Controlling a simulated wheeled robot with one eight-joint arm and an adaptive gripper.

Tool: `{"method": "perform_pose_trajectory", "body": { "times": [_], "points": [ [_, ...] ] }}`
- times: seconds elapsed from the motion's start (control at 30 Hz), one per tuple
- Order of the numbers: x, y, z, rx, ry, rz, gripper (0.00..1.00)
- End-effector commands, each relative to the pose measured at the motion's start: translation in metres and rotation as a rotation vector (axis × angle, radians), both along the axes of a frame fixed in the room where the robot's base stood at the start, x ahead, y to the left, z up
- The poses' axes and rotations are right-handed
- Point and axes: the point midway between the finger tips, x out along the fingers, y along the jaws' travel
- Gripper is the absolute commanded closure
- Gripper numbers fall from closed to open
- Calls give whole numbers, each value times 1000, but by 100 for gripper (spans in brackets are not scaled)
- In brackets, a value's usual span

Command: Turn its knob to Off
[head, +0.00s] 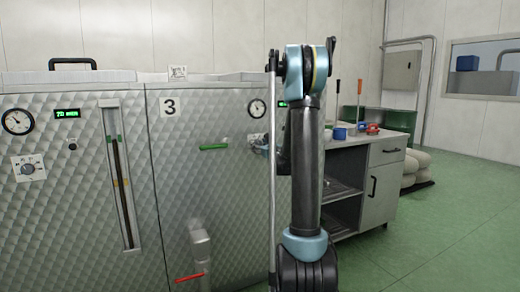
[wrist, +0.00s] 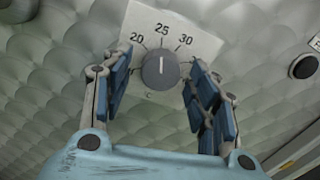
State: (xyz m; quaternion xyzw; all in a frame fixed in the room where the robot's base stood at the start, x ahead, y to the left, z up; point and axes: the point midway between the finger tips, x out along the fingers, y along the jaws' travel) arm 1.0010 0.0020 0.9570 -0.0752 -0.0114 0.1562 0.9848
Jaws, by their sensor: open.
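A round dark grey knob (wrist: 161,69) sits on a white scale plate (wrist: 188,31) marked 20, 25 and 30, with °C below. Its white pointer line points up, close to the 25. I read no Off mark on the visible plate. My gripper (wrist: 154,78) is open, with one blue-padded finger on each side of the knob; I cannot tell whether either touches it. In the head view my gripper (head: 259,143) is small at the quilted metal front of the unit marked 3 (head: 200,120), partly behind my arm, and the knob there is hidden.
Another knob (head: 28,168) is on the left unit, below a gauge (head: 17,121). A green-handled tap (head: 214,147) and a red-handled one (head: 190,277) stick out of unit 3.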

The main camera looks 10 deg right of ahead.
Motion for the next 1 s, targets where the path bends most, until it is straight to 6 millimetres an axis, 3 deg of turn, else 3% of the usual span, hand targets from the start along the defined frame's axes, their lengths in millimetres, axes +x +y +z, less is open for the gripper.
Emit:
{"method": "perform_pose_trajectory", "body": {
  "times": [0.07,0.2,0.27,0.67,1.0],
  "points": [
    [0,0,0,0,0,0,48],
    [0,0,0,0,0,0,80],
    [0,0,0,0,0,0,90],
    [0,0,0,-44,-14,0,90],
    [0,0,0,-265,-86,0,90]
  ]
}}
